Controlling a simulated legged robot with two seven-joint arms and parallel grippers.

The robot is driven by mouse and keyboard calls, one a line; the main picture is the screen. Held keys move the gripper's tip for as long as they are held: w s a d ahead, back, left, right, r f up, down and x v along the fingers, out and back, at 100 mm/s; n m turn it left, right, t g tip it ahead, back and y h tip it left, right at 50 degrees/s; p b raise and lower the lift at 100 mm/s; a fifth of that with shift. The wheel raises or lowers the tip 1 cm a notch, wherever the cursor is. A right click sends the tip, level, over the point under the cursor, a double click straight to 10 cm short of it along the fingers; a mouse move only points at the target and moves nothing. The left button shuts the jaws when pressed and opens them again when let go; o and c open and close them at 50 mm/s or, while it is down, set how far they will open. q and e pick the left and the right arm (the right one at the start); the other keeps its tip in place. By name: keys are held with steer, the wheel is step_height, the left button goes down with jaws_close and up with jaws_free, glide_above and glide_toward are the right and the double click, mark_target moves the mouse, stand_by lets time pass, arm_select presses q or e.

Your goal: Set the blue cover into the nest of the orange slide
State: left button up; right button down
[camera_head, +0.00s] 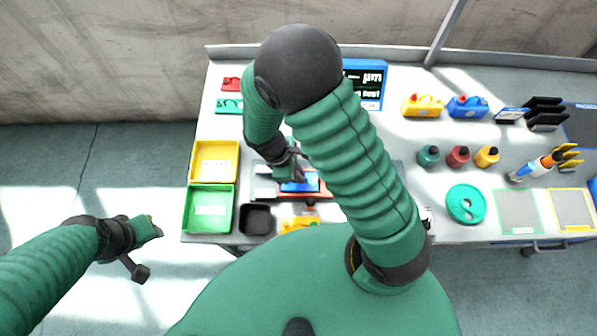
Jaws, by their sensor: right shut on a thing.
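The blue cover (300,187) is at the middle of the table's front part, at the tip of my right gripper (299,177). The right gripper points down and is shut on the cover. The orange slide (287,194) shows as a thin strip under and around the cover, on a grey base. Whether the cover sits fully in the nest or just above it cannot be told. My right arm hides the area to the right of the slide. My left gripper (148,230) is off the table's left edge, over the floor, with its jaws unclear.
A yellow bin (193,163), a green bin (189,209) and a black tray (255,219) stand left of the slide. Bottles, colored canisters and a green disc (466,204) stand to the right. A blue-framed sign (373,66) is at the back.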

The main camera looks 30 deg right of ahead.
steer(key=c, duration=1.5)
jaws_free()
steer(key=shift+o, duration=0.3)
steer(key=o, duration=0.4)
steer(key=shift+c, duration=0.2)
